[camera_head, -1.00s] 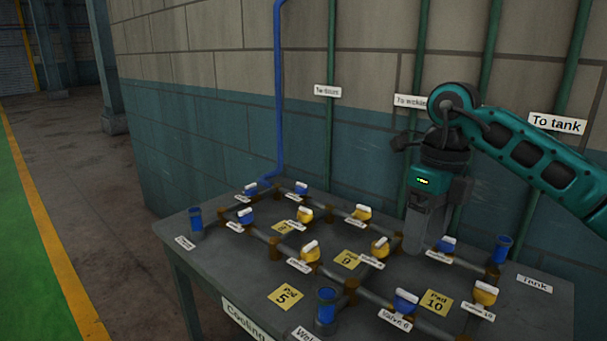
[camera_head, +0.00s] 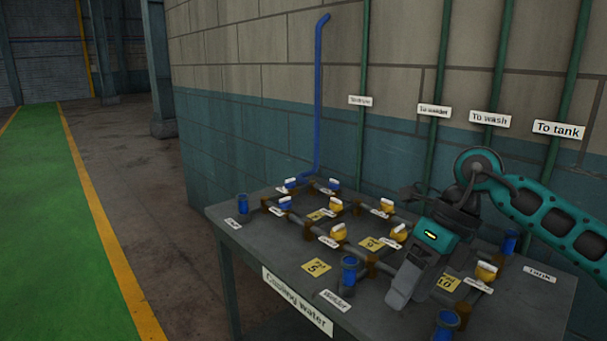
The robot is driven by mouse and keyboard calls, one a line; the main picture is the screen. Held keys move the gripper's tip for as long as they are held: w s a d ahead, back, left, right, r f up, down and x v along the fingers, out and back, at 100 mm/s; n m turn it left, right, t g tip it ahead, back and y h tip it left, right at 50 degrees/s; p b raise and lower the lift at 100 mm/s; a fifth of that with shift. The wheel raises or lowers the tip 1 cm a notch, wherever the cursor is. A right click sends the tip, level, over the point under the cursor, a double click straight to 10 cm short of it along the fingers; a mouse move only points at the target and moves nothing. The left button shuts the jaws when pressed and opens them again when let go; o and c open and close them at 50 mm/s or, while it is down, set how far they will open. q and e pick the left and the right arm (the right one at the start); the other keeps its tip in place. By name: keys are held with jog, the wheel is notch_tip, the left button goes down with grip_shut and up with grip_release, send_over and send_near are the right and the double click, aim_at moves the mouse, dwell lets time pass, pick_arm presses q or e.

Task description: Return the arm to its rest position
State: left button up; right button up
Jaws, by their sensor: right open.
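My right arm is teal and dark grey and comes in from the right edge. My right gripper (camera_head: 402,292) is open, with nothing seen held in it. It is tilted, its fingers pointing down and left over the front right part of the grey table (camera_head: 520,310). The gripper covers part of the pipework and the left edge of the yellow Pad 10 plate (camera_head: 447,283). I cannot tell whether its fingertips touch the table. My left gripper is not in view.
Pipework with yellow valves (camera_head: 486,271), blue valves (camera_head: 285,204) and blue pipe ends (camera_head: 348,270) covers the tabletop. A block wall (camera_head: 270,130) with green vertical pipes (camera_head: 440,90) stands behind. Open floor (camera_head: 50,200) lies to the left.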

jog(key=s+a+m+g+y, duration=0.1)
jog(key=s+a+m+y, duration=0.15)
jog(key=a+y, duration=0.45)
jog(key=s+a+m+y, duration=0.1)
jog(key=s+a+y, duration=0.3)
jog(key=a, duration=0.5)
jog(key=w+d+f+m+t+h+p, duration=0.1)
jog(key=w+d+f+m+t+h, duration=0.3)
jog(key=m+t, duration=0.8)
jog(key=d+f+m+t+h, duration=0.1)
jog(key=d+f+m+t, duration=0.6)
jog(key=m, duration=0.8)
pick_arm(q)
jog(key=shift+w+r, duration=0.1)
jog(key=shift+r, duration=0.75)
pick_arm(e)
jog(key=s+d+f+m+g+h, duration=0.2)
jog(key=s+d+f+m+h, duration=0.1)
jog(key=f, duration=0.6)
jog(key=s+d+f+m+g+h, duration=0.3)
jog(key=s+f+m+h, duration=0.2)
jog(key=s, duration=0.5)
notch_tip(320, 180, down, 4)
jog(key=shift+s+d+r+m+g+h, duration=0.1)
jog(key=shift+s+d+m+g+h, duration=0.25)
jog(key=shift+m, duration=0.9)
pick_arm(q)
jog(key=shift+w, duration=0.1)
pick_arm(e)
jog(key=shift+w, duration=0.15)
